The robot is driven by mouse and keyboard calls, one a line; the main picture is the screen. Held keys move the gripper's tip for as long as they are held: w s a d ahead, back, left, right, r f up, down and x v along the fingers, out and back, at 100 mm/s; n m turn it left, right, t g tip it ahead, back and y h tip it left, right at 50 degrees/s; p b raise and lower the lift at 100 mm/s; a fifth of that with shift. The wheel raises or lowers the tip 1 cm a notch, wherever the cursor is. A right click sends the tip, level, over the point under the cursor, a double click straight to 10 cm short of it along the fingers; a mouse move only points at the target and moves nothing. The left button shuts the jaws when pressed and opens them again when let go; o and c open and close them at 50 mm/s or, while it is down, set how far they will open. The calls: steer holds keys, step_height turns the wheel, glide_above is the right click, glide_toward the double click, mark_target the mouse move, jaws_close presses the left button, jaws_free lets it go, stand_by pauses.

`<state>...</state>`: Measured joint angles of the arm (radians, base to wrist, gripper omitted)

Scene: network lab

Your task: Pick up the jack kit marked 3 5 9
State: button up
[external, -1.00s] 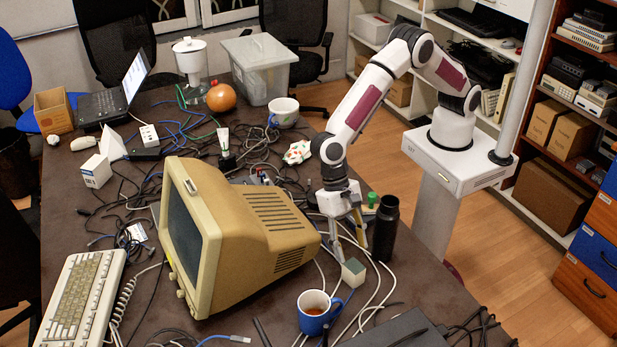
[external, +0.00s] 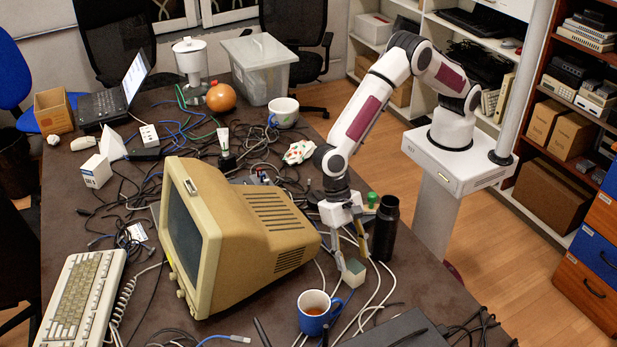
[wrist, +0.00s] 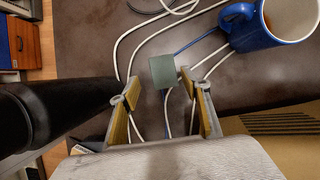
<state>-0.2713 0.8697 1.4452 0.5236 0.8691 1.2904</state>
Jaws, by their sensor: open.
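A small grey-green box (external: 354,273) stands on the table among white cables, right of the beige monitor. It also shows in the wrist view (wrist: 162,72), near the tips of my fingers. I see no readable mark on it. My gripper (external: 352,261) points down over this box, open, with a finger toward either side of it; in the wrist view the open jaws (wrist: 158,78) hold nothing firmly. Whether the fingers touch the box I cannot tell. A white box (external: 96,171) with small dark print stands at the table's left; its print is too small to read.
A black bottle (external: 385,228) stands close right of my gripper. A blue mug (external: 316,312) with a drink is in front of the box. The beige monitor (external: 235,235) is close on the left. Loose cables lie around the box.

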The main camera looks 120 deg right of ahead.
mark_target(352, 263)
steer(key=shift+w+x, duration=0.15)
steer(key=shift+x, duration=1.15)
steer(key=shift+w+x, duration=0.2)
steer(key=shift+x, duration=1.1)
steer(key=c, duration=1.2)
